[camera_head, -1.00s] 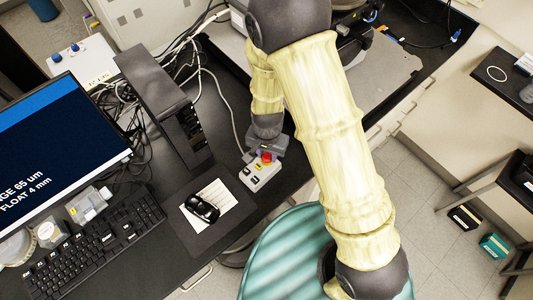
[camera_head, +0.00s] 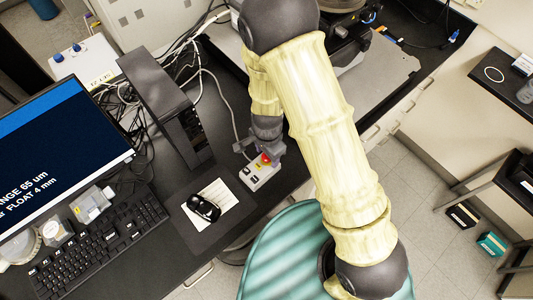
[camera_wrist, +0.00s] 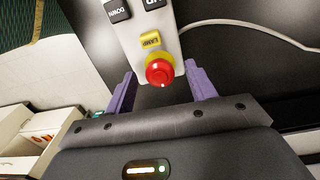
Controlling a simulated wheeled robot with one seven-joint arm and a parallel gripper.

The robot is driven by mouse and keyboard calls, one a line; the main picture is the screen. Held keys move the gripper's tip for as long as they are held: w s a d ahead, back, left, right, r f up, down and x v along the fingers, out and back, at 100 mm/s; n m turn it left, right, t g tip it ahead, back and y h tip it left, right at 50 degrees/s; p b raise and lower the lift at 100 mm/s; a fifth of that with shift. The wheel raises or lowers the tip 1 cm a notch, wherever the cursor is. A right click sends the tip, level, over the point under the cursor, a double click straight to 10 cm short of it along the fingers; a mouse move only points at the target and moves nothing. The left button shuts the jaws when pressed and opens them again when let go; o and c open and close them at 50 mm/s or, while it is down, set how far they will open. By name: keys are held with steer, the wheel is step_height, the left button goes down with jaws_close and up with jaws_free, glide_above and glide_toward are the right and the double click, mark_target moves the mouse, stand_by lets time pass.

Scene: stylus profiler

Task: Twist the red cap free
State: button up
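The red cap (camera_wrist: 159,72) is a round red button on a yellow collar at the end of a pale control box (camera_wrist: 130,38). In the head view the red cap (camera_head: 265,158) shows at the upper end of the box (camera_head: 257,175), which lies on the black desk. My gripper (camera_wrist: 161,80) is open, with one purple finger on each side of the cap and a visible gap to both. In the head view my gripper (camera_head: 260,150) is right at the cap and partly hides that end of the box.
A black mouse (camera_head: 204,208) on a white sheet (camera_head: 222,198) lies left of the box. A keyboard (camera_head: 100,240), a monitor (camera_head: 60,150) and a dark upright unit (camera_head: 165,105) stand further left. A cable (camera_head: 225,100) runs to the box.

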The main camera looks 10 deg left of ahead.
step_height(320, 180, up, 8)
steer(key=p, duration=0.7)
steer(key=shift+r+p, duration=0.1)
steer(key=shift+p, duration=0.2)
step_height(320, 180, up, 17)
steer(key=b, duration=0.1)
steer(key=shift+r, duration=0.15)
stand_by(0.6)
